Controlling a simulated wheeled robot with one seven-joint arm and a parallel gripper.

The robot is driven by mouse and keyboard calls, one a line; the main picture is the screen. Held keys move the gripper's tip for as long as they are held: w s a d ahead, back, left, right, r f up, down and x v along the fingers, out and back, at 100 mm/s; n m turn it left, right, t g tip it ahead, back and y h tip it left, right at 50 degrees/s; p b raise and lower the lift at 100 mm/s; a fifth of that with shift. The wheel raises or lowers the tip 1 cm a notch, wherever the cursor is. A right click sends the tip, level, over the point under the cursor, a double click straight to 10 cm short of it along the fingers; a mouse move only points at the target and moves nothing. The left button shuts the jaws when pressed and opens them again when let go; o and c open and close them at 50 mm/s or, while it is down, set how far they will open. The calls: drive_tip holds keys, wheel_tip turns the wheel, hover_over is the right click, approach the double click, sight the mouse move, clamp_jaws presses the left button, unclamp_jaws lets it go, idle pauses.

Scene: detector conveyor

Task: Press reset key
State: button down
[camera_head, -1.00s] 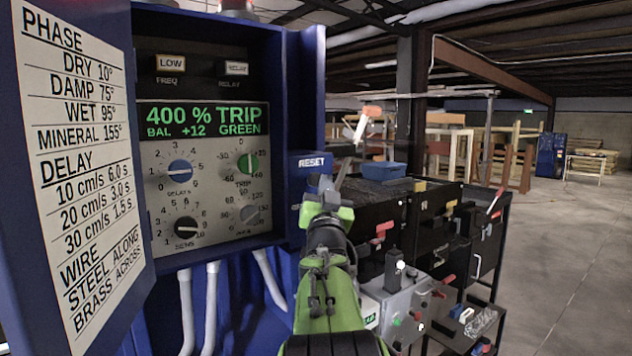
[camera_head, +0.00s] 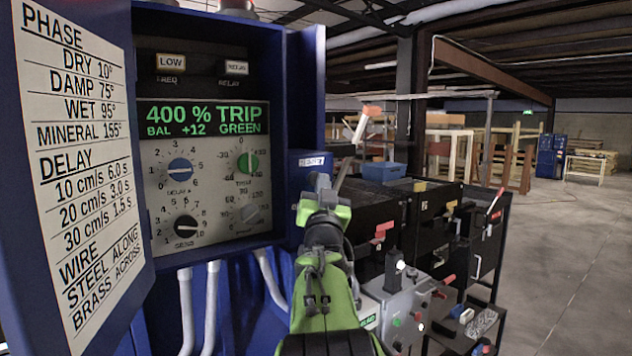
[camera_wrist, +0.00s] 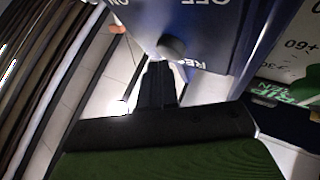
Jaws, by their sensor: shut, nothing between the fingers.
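The reset key shows in the wrist view as a dark round knob (camera_wrist: 172,46) on the blue panel, beside upside-down lettering of which "RE" can be read. In the head view the RESET label (camera_head: 312,161) is on the side of the blue cabinet, and the key below it is mostly hidden by my gripper (camera_head: 321,186). My gripper is shut and empty. In the wrist view its dark fingertips (camera_wrist: 158,70) are just short of the knob and in line with it; I cannot tell whether they touch.
The cabinet's display (camera_head: 203,118) reads "400 % TRIP, BAL +12 GREEN". Its open door (camera_head: 80,170) carries a settings chart at the left. ON and OFF lettering (camera_wrist: 210,3) shows near the knob.

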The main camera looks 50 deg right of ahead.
drive_tip(key=shift+w+d, duration=0.1)
drive_tip(key=shift+w, duration=0.4)
idle(0.5)
drive_tip(key=shift+s, duration=0.1)
drive_tip(key=shift+s+a+b, duration=0.2)
drive_tip(key=shift+s+b, duration=0.6)
drive_tip(key=s+b, duration=0.1)
drive_tip(key=s, duration=0.1)
drive_tip(key=s+a+b, duration=0.1)
drive_tip(key=s+b, duration=0.1)
drive_tip(key=s, duration=0.1)
drive_tip(key=shift+w, duration=0.1)
idle(0.8)
